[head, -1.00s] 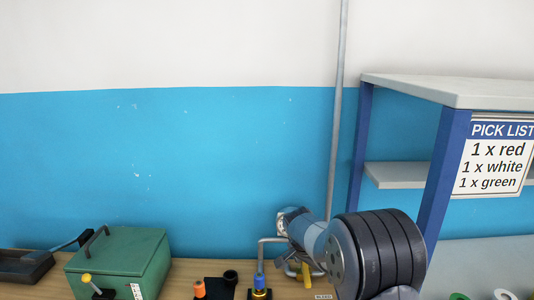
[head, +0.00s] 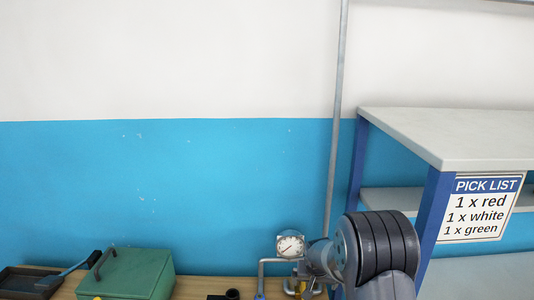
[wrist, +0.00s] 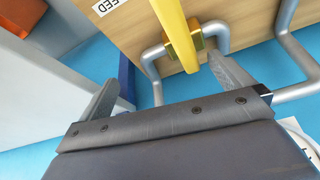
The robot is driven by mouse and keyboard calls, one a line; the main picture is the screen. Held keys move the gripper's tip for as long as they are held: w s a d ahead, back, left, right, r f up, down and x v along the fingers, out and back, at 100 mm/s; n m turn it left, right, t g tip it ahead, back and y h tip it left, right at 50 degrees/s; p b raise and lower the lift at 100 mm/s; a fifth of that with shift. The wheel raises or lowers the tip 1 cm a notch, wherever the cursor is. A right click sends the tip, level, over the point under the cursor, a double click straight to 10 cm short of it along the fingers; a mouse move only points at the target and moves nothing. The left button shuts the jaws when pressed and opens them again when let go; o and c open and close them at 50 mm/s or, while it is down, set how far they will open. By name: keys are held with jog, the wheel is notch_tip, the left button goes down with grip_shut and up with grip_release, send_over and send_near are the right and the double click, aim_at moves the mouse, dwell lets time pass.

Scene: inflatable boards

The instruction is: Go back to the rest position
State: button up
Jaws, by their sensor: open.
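My gripper (wrist: 165,78) is open in the wrist view, with its two grey fingers wide apart and nothing held between them. A yellow lever (wrist: 176,28) on a brass valve (wrist: 195,42) is just beyond the right fingertip. I cannot tell whether the finger touches it. In the head view my arm's dark joint rises at the lower right, and the gripper itself is hidden behind it.
A pressure gauge (head: 290,245) and grey pipework (head: 262,275) stand beside my arm. A green box (head: 125,275) and a dark tray (head: 25,282) are at the left. A shelf unit (head: 450,130) with a pick list (head: 480,208) stands at the right. A vertical pipe (head: 336,120) runs up the wall.

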jog(key=shift+w+d+n+y+p, duration=0.15)
jog(key=shift+w+n+y+p, duration=0.2)
jog(key=shift+n+p, duration=0.6)
